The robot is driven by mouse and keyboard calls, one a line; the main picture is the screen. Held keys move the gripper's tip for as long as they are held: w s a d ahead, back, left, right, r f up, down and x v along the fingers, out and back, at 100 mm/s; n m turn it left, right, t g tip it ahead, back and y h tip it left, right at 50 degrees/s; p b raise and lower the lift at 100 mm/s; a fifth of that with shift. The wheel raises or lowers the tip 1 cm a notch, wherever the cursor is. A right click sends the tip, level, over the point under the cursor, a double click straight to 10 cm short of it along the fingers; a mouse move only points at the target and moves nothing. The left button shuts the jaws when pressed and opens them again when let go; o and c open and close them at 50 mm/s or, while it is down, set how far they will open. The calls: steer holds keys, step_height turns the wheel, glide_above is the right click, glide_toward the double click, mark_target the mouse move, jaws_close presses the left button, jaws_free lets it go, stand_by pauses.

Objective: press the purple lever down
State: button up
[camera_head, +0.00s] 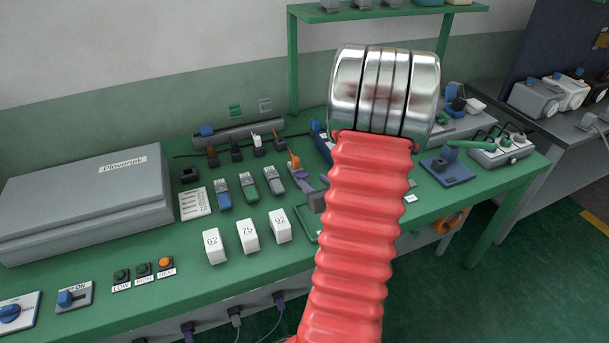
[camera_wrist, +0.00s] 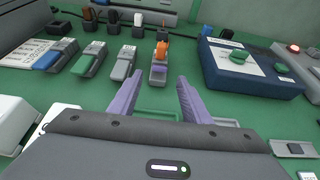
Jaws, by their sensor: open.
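In the head view my arm hides most of the gripper.
Blue (camera_head: 223,195), green (camera_head: 248,187) and grey (camera_head: 274,180) lever boxes stand to the left. A large blue box (camera_wrist: 250,68) stands to the right. White numbered blocks (camera_head: 247,235) are nearer the front edge.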

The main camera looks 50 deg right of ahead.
mark_target(305, 176)
steer(key=x, duration=0.9)
steer(key=shift+c, duration=0.4)
steer(key=c, duration=1)
steer(key=shift+o, duration=0.2)
steer(key=shift+a+f, duration=0.1)
steer(key=shift+f, duration=0.05)
steer(key=shift+s+a+f+t+h, duration=0.2)
steer(key=shift+f+t+h, duration=0.3)
steer(key=shift+t, duration=0.7)
steer(key=o, duration=1)
